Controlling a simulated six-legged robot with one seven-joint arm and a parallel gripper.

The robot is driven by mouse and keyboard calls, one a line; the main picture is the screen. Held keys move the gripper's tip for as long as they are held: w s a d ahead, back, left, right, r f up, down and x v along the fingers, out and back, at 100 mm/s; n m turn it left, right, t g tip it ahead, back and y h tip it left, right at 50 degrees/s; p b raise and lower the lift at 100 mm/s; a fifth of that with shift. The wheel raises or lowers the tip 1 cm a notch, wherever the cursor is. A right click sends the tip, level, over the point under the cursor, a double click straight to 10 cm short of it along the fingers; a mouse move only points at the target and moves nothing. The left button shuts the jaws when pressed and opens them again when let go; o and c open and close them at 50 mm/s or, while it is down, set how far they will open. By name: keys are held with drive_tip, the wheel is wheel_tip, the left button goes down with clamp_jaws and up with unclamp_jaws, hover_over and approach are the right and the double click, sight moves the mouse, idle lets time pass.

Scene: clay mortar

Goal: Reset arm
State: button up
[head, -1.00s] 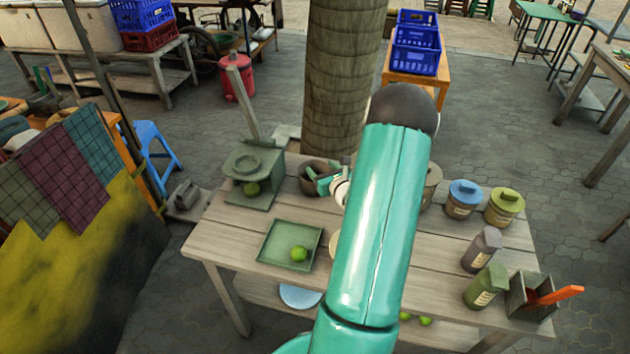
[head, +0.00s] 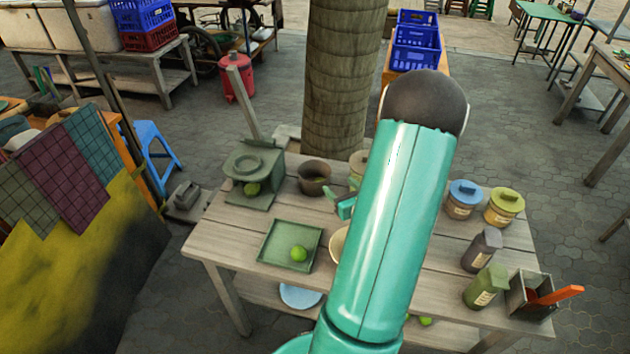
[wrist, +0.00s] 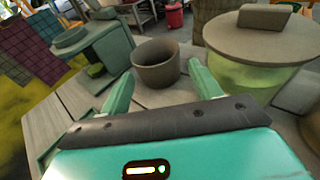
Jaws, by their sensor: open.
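My arm is teal and reaches over the wooden table (head: 395,310), hiding part of it in the head view. My gripper (head: 340,203) shows only in part beside the arm. In the wrist view my gripper (wrist: 160,90) has its two teal fingers spread apart with nothing between them. The clay mortar (head: 314,177) stands upright on the table, to the left of and beyond my gripper. In the wrist view the mortar (wrist: 157,66) lies ahead of the gap between the fingers, apart from them.
A green tray (head: 268,262) holds a green lime (head: 299,254). A green press-like box (head: 253,170) stands at the back left. A lidded jar (wrist: 262,55) is close to the right finger. Blue-lidded (head: 463,198) and yellow-lidded (head: 504,206) jars and bottles stand at the right.

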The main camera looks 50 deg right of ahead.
drive_tip(key=shift+v, duration=0.95)
drive_tip(key=w+a+r+n+g+y, duration=0.1)
drive_tip(key=w+a+r+n+y, duration=0.35)
drive_tip(key=a+n, duration=0.4)
drive_tip(key=w+a+r+n+g+y, duration=0.25)
drive_tip(key=a+r+n+y, duration=0.2)
drive_tip(key=a, duration=0.65)
drive_tip(key=w+a+r+n+g+y, duration=0.1)
drive_tip(key=w+a+r+n+y, duration=0.35)
drive_tip(key=a+n, duration=0.4)
drive_tip(key=s+a+r+n+g+h, duration=0.35)
drive_tip(key=s+a+n+g, duration=0.4)
drive_tip(key=a+n, duration=0.65)
drive_tip(key=s+r+n+t+h, duration=0.3)
drive_tip(key=s+r+n, duration=0.1)
drive_tip(key=r+n, duration=0.1)
drive_tip(key=shift+s+r, duration=0.2)
drive_tip(key=shift+r, duration=0.2)
